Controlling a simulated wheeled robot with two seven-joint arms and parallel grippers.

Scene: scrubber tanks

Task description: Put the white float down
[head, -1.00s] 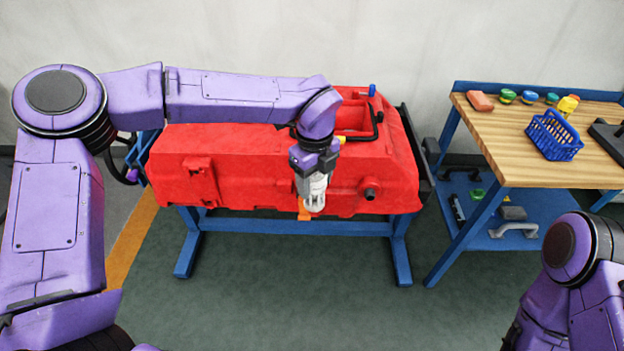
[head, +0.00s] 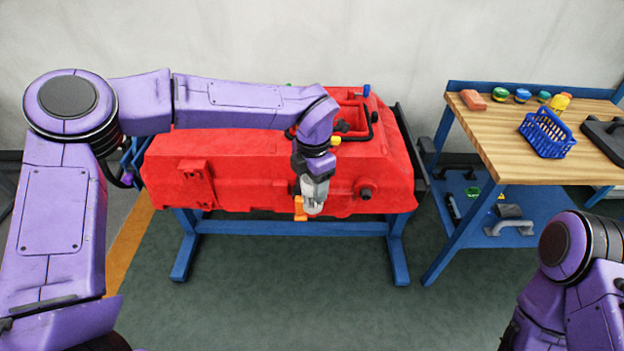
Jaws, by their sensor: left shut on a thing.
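My left gripper (head: 314,203) hangs from the purple arm in front of the near side of the red tank (head: 250,172), pointing down. It is shut on the white float (head: 313,210), of which only a small pale part shows at the fingertips. The rest of the float is hidden by the gripper. An orange part (head: 300,210) is just left of the fingertips; whether it touches them I cannot tell. My right arm is at the lower right, and its gripper is out of the picture.
The tank rests on a blue stand (head: 280,228). On the right, a wooden-topped bench (head: 510,163) holds a blue basket (head: 548,134), a red-brown block (head: 473,99) and several small coloured items. The floor in front is clear.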

